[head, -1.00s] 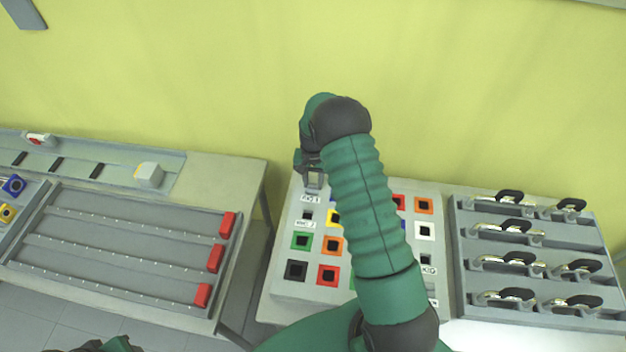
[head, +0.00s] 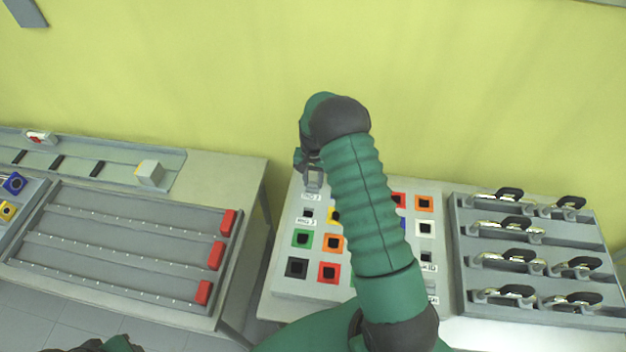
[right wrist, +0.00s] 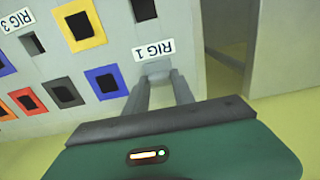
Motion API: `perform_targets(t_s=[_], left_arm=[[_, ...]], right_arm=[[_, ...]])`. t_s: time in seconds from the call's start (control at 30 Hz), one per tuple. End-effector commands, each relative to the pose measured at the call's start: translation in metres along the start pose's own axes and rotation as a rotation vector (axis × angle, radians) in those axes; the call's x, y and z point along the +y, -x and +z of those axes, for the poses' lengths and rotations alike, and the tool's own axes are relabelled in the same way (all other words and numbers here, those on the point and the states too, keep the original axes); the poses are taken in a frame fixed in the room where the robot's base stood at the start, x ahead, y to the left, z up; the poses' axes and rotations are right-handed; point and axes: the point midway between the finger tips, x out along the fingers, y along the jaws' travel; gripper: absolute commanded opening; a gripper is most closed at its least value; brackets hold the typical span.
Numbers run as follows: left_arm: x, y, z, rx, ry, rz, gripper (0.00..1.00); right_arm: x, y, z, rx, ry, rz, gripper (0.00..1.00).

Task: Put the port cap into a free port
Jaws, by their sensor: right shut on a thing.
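My right gripper (head: 313,181) is at the back left corner of the grey port panel (head: 283,291), beside the RIG 1 label (head: 312,197). In the right wrist view its two fingers (right wrist: 158,80) are shut on a small grey piece, which I take for the port cap (right wrist: 156,66). Only a little of it shows, and I cannot tell whether it touches the panel. My arm hides the middle of the panel. A dark part at the bottom left seems to be my left gripper, mostly cut off.
A rack of black-handled clamps (head: 530,312) stands right of the panel. On the left table lies a tray with red blocks (head: 215,255). A pale cube (head: 150,173) sits in a rail behind it. A gap separates the tables. A yellow wall (head: 200,90) stands behind.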

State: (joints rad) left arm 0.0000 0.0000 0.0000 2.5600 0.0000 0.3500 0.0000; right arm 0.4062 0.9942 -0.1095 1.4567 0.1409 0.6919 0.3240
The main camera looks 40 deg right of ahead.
Motion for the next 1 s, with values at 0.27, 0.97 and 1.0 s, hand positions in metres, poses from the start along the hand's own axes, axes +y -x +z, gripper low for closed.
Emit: perform_targets(t_s=[0.27,0.97,1.0], left_arm=[[0.0,-0.001,0.0,0.0,0.0,0.0,0.36],[0.0,-0.013,0.003,0.0,0.0,0.0,0.36],[0.0,-0.014,0.003,0.0,0.0,0.0,0.36]], right_arm=[[0.0,-0.004,0.004,-0.011,0.001,0.002,0.56],[-0.003,0.098,0.002,0.002,0.002,-0.001,0.56],[-0.003,0.11,0.002,0.002,0.002,-0.001,0.56]])
